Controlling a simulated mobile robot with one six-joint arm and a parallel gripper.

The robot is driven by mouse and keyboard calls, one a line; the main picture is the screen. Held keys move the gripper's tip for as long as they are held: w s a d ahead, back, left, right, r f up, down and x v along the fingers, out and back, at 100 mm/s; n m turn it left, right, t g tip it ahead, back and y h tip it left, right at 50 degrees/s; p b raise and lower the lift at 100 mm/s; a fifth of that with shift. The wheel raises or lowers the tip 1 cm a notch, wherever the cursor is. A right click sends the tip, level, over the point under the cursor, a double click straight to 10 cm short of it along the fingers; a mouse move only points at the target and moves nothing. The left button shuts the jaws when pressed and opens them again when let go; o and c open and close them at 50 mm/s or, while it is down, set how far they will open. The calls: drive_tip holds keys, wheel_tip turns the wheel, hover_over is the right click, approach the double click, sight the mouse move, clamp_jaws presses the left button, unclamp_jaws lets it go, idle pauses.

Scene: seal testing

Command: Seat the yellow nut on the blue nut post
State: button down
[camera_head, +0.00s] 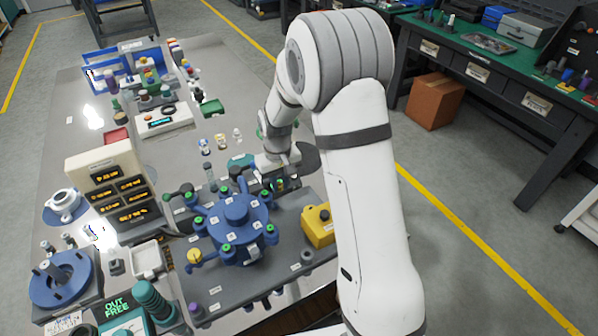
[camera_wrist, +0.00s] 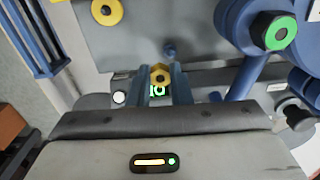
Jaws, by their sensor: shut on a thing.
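In the wrist view my gripper (camera_wrist: 162,82) is shut on the yellow nut (camera_wrist: 160,74), which sits between the two fingertips. A small blue post (camera_wrist: 170,48) stands on the grey plate just beyond the nut in that picture; the nut appears apart from it. In the head view my gripper (camera_head: 280,181) is at the right rear of the blue multi-arm fixture (camera_head: 237,214), and the nut is too small there to make out clearly. The height of the nut over the plate cannot be told.
Blue arms with green-topped knobs (camera_wrist: 280,32) stand close on the right in the wrist view. A yellow box with a dark button (camera_head: 318,226) is at the plate's right. Another yellow round piece (camera_head: 195,257) is at the fixture's left. Display panels (camera_head: 119,190) stand further left.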

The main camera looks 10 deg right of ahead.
sight(276, 205)
drive_tip(key=shift+w+a+f, duration=0.2)
drive_tip(key=shift+a+f, duration=0.55)
drive_tip(key=shift+a, duration=0.15)
drive_tip(key=shift+f+b, duration=1.1)
drive_tip(key=shift+f, duration=0.8)
drive_tip(key=shift+f+b, duration=0.85)
drive_tip(key=shift+f, duration=0.1)
drive_tip(key=c, duration=1.2)
unclamp_jaws()
drive_tip(key=shift+c, duration=0.2)
drive_tip(key=shift+r, duration=0.15)
wheel_tip(276, 205, up, 9)
drive_tip(key=p, duration=0.5)
drive_tip(key=shift+w, duration=0.1)
